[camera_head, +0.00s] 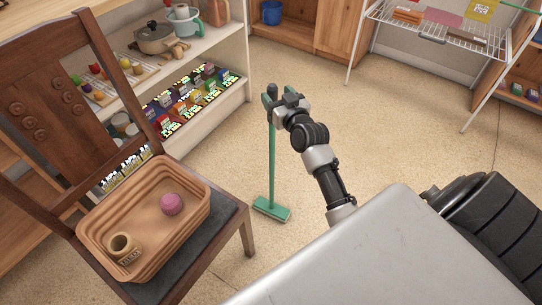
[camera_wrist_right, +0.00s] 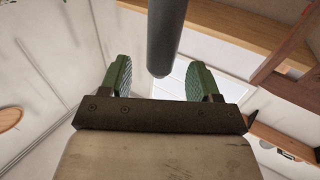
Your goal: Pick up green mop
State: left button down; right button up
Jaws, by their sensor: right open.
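The green mop (camera_head: 271,170) stands upright on the floor, with its flat green head down and a dark grey grip at the top of its handle. My right gripper (camera_head: 279,97) is open at the upper end of the handle. In the right wrist view, the grey grip (camera_wrist_right: 165,38) appears between the two green finger pads of the right gripper (camera_wrist_right: 159,82), with gaps on both sides. Whether it is fully between the pads in depth is hard to tell. My left gripper is not in view.
A wooden chair (camera_head: 80,68) at left carries a basket (camera_head: 188,218) with a pink ball (camera_head: 171,204). A shelf unit (camera_head: 235,62) stands behind it. A white wire rack (camera_head: 432,33) is at upper right. A grey surface (camera_head: 400,250) fills the front. Floor around the mop is clear.

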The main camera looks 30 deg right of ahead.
aim_at(270, 86)
jog(key=w, duration=0.3)
jog(key=w+b, duration=0.1)
jog(key=w, duration=0.1)
jog(key=shift+d, duration=0.3)
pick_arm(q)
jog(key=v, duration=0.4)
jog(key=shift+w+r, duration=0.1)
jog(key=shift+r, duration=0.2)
pick_arm(e)
jog(key=shift+c, duration=0.3)
jog(key=c, duration=0.7)
jog(key=shift+c, duration=1.2)
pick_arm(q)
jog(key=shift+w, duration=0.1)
pick_arm(e)
jog(key=shift+r, duration=0.15)
